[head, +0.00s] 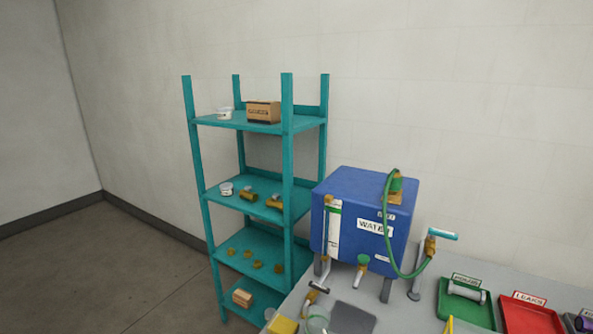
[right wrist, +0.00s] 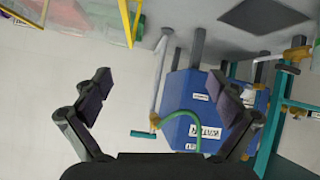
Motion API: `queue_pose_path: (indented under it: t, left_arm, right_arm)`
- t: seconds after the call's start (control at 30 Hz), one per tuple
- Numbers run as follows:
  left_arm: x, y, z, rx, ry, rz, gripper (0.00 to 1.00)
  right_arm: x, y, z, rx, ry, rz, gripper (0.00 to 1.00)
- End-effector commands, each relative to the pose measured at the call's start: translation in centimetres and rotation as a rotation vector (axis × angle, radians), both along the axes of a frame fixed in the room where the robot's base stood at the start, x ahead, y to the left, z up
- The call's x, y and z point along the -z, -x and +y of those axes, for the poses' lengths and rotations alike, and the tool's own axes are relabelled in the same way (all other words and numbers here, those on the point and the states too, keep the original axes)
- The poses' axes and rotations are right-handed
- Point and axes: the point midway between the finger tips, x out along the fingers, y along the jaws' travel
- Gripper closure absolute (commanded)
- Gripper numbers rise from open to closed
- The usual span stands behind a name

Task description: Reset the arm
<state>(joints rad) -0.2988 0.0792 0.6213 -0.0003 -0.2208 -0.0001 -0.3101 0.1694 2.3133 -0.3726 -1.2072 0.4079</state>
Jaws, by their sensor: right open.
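My right gripper (right wrist: 161,84) shows in the right wrist view with its two dark fingers wide apart and nothing between them. Beyond the fingers, the view appears upside down, with the blue water tank (right wrist: 197,112) behind the right finger. The gripper looks clear of everything, at a distance from the tank. Neither of my arms shows in the head view, and my left gripper is in no view.
In the head view the blue tank (head: 343,243) stands on a grey bench (head: 398,318), with a green hose (head: 391,250) at its side. A teal shelf (head: 289,165) stands left. A green tray (head: 482,312) and red tray (head: 540,318) lie right. Floor at left is free.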

Motion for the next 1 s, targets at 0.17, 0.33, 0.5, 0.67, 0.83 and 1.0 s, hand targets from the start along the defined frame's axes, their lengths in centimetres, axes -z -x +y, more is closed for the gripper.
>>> queue_pose_path:
  t: [0.17, 0.33, 0.5, 0.67, 0.83, 1.0]
  left_arm:
    - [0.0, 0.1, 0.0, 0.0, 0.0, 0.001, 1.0]
    - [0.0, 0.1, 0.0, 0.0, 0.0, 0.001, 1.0]
    - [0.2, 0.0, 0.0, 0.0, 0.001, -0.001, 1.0]
    - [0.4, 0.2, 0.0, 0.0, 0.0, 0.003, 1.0]
    - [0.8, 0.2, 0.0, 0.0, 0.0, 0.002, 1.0]
    - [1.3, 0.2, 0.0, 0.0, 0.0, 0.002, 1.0]
  right_arm:
    - [5.2, 6.8, 3.5, -0.135, -0.076, 0.297, 0.04]
    - [7.8, 12.6, 6.7, -0.281, -0.143, 0.514, 0.04]
    - [12.0, 14.6, 7.9, -0.355, -0.18, 0.622, 0.04]
    - [18.3, 13.9, 7.2, -0.343, -0.187, 0.643, 0.04]
    - [26.5, 14.4, 6.4, -0.331, -0.196, 0.671, 0.04]
    - [37.5, 18.1, 5.3, -0.313, -0.211, 0.716, 0.04]
